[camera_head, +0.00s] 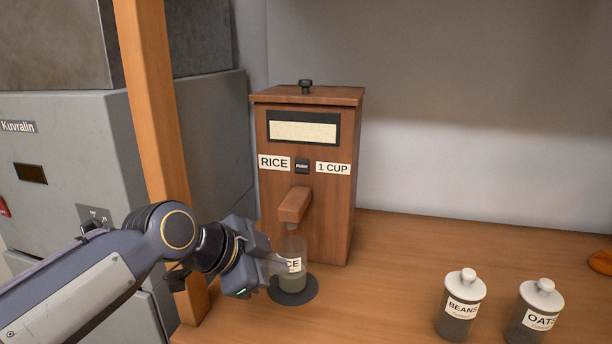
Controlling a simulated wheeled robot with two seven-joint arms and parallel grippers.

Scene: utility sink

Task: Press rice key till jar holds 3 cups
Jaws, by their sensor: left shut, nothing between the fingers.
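The wooden rice dispenser (338,215) stands on the counter with a window showing pale grain. The small dark push key (302,166) sits between the RICE label (274,162) and the 1 CUP label (333,168). A clear jar (292,284) stands on a dark round pad (310,291) below the wooden spout (295,204). Its label is partly covered, with "CE" showing, and its lower part looks greyish; I cannot tell the fill level. My left gripper (281,266) is shut and empty, its fingertips at the jar's left side, below the key. Whether they touch the jar is unclear.
A lidded beans jar (459,310) and an oats jar (534,318) stand at the front right. A wooden post (157,100) and grey cabinets (60,150) are on the left. The counter between dispenser and lidded jars is clear. An orange object (601,262) lies at the right edge.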

